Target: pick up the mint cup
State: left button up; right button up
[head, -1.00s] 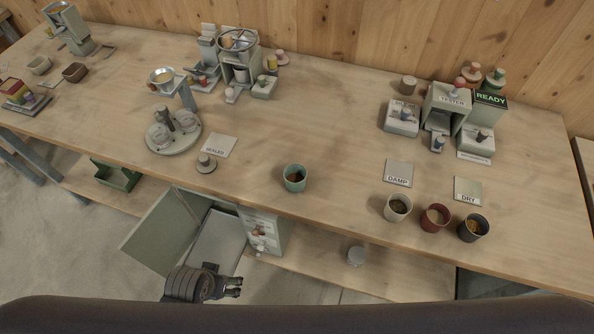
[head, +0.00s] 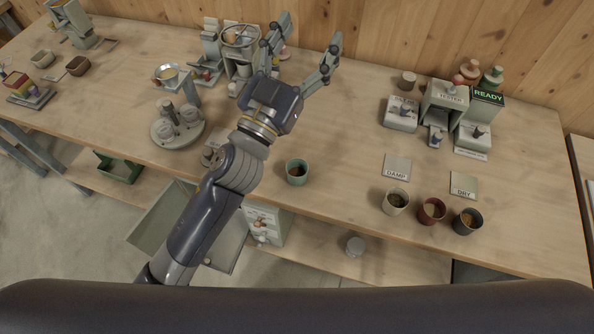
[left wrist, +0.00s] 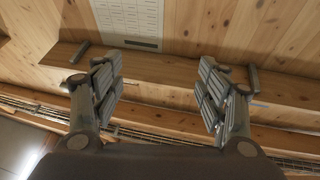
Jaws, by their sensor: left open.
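The mint cup (head: 297,172) stands upright on the workbench near its front edge, left of the middle in the head view. It has dark contents. My left gripper (head: 306,45) is raised over the bench, beyond the cup and apart from it, with its fingers spread and nothing between them. In the left wrist view my left gripper (left wrist: 160,92) shows both fingers wide apart, facing the wooden wall; the cup does not show there. My right gripper is not in view.
A cream cup (head: 397,201), a red cup (head: 432,211) and a dark cup (head: 468,222) stand to the right. The tester (head: 447,100) is at the back right. A round base with jars (head: 177,130) stands left of my arm. Bench around the mint cup's right is clear.

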pick_arm(q)
jog(key=s+d+r+m+g+h, duration=0.5)
jog(key=s+d+m+g+h, duration=0.2)
jog(key=d+m+g+h, duration=0.35)
jog(key=s+d+f+m+g+y, duration=0.2)
jog(key=s+d+f+m+g, duration=0.2)
jog(key=s+d+m+g, duration=0.45)
jog(key=y+p, duration=0.2)
jog(key=y, duration=1.8)
send_near(297, 169)
jog(key=shift+s+d+f+n+g, duration=0.15)
jog(key=shift+s+f+n+g, duration=0.15)
jog(key=shift+s+f, duration=0.3)
notch_tip(297, 169, down, 5)
jog(key=shift+s+f+p, duration=0.1)
jog(key=shift+f+p, duration=0.1)
jog(key=shift+p, duration=1.05)
jog(key=shift+f, duration=0.25)
jog(key=c, duration=1.1)
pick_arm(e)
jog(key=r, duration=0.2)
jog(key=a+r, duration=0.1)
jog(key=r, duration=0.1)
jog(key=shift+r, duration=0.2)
